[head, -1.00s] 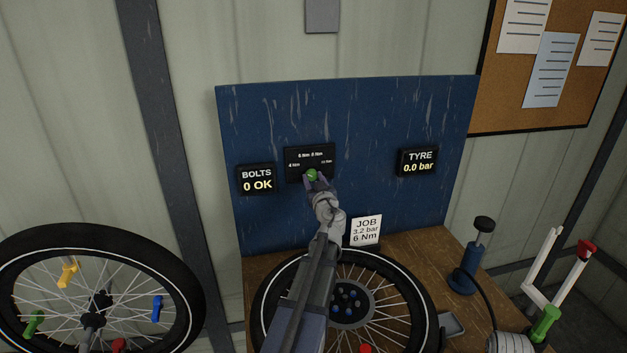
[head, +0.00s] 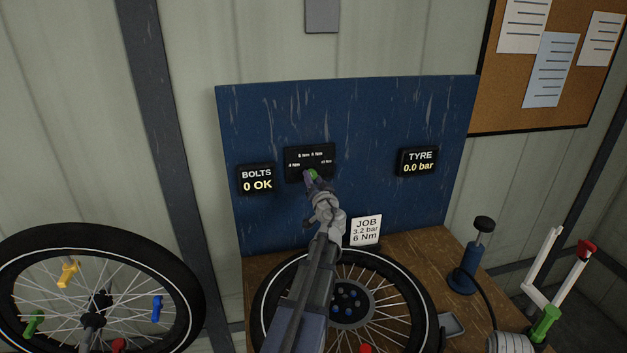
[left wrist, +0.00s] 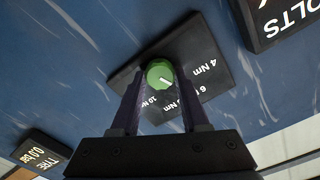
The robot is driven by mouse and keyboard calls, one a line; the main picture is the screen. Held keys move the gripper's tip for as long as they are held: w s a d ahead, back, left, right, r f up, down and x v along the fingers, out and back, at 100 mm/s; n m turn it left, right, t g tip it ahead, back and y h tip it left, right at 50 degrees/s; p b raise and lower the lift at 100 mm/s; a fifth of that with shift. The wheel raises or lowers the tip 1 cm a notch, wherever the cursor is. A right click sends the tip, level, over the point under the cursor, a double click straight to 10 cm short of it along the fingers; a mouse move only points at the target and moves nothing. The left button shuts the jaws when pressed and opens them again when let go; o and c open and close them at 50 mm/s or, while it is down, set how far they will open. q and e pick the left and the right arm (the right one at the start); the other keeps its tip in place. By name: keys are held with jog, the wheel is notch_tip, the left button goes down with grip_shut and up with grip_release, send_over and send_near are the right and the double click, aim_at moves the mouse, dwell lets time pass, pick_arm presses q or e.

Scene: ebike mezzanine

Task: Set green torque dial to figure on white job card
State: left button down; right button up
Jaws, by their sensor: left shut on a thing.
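The green torque dial (head: 312,174) sits on a black panel (head: 296,164) on the blue board. My left gripper (head: 311,178) is shut on it, with a dark finger on each side. The left wrist view shows the dial (left wrist: 160,75) between the fingertips (left wrist: 158,84). Its white mark points to the lower right there, towards the scale between the 4 Nm and 10 Nm labels; I cannot tell the exact figure. The 6 Nm label (left wrist: 207,94) is partly covered by a finger. The white job card (head: 366,231) reads 3.2 bar and 6 Nm. My right gripper is not in view.
The BOLTS display (head: 257,179) reads 0 OK and the TYRE display (head: 418,162) reads 0.0 bar. A wheel (head: 423,306) lies on the wooden bench (head: 425,246) below my left arm. A blue pump (head: 463,279) stands to the right.

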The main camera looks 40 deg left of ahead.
pick_arm(q)
jog(key=shift+m, duration=0.3)
jog(key=shift+c, duration=2)
grip_release()
jog(key=v, duration=0.8)
jog(key=shift+w+r, duration=0.1)
